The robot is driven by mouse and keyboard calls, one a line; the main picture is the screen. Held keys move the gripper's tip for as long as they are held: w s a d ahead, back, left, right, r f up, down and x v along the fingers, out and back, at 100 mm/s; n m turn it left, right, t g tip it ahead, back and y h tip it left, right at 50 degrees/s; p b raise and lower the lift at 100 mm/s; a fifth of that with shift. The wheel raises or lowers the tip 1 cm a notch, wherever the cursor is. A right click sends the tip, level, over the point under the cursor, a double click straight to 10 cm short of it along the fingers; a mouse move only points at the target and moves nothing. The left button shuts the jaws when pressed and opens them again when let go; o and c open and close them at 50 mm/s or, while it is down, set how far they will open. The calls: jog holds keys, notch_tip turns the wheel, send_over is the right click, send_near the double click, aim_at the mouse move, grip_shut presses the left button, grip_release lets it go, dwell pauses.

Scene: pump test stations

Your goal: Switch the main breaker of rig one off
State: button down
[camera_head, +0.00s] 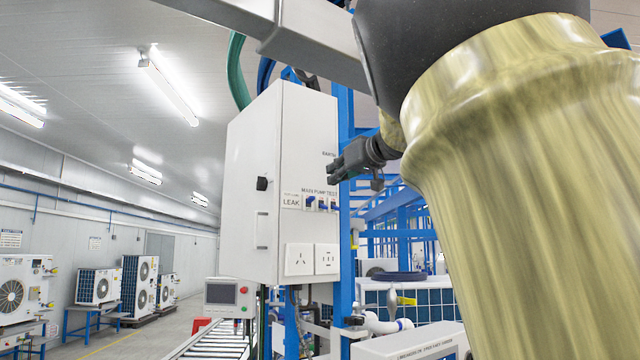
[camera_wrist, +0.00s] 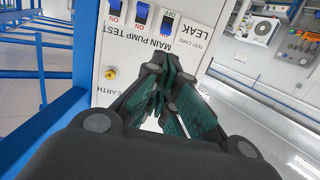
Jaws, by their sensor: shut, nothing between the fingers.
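A white control cabinet (camera_head: 255,190) carries a row of small blue breakers (camera_head: 322,205) under the lettering MAIN PUMP TEST. In the wrist view the panel is upside down. A blue breaker next to LEAK (camera_wrist: 167,24) has an OFF label by it. Two more breakers (camera_wrist: 141,13) beside it have ON labels. My gripper (camera_head: 338,171) is shut and empty, in front of the panel and above the breaker row in the head view. Its fingers (camera_wrist: 168,72) show close together, apart from the breakers.
Two white sockets (camera_head: 312,259) sit low on the cabinet, and a black knob (camera_head: 262,183) is on its side. A yellow knob (camera_wrist: 110,73) is on the panel. A blue frame post (camera_head: 346,240) runs beside the cabinet. An operator screen (camera_head: 221,293) stands lower left.

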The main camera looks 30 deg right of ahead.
aim_at(307, 189)
jog(key=w+p, duration=0.1)
jog(key=w, duration=0.4)
jog(key=w+f+p, duration=0.1)
jog(key=w, duration=0.2)
jog(key=shift+w+a+p, duration=0.15)
jog(key=shift+w+p, duration=0.2)
jog(key=shift+w+f, duration=0.25)
jog(key=shift+w, duration=0.3)
